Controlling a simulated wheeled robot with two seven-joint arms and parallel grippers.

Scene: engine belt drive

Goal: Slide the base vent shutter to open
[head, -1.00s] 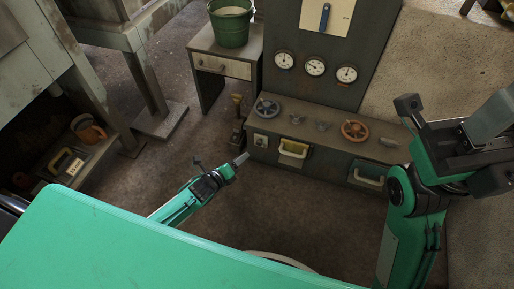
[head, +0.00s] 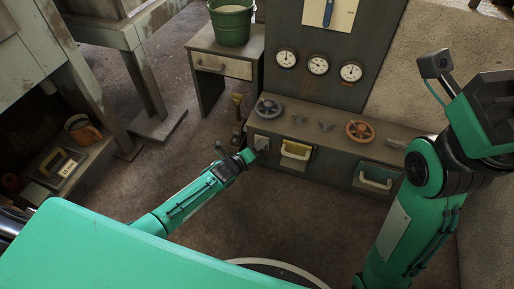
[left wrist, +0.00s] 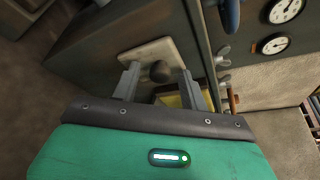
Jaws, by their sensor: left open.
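The base vent shutter appears to be the small pale plate (left wrist: 146,52) with a round dark knob (left wrist: 158,71) on the front of the grey-green cabinet base. In the head view the plate (head: 261,139) is at the base's left end, partly hidden by my gripper. My left gripper (head: 259,149) is at the plate. In the left wrist view my left gripper (left wrist: 158,84) is open, with one finger on each side of the knob. Whether a finger touches the knob cannot be told. My right arm is at the right of the head view; its fingers are not seen.
A yellow drawer with a pale handle (head: 296,152) is just right of the plate. Another handled drawer (head: 374,180) is farther right. Handwheels (head: 360,132) and wing-shaped knobs sit on the ledge above. A side table with a green bucket (head: 231,24) stands left. The floor in front is clear.

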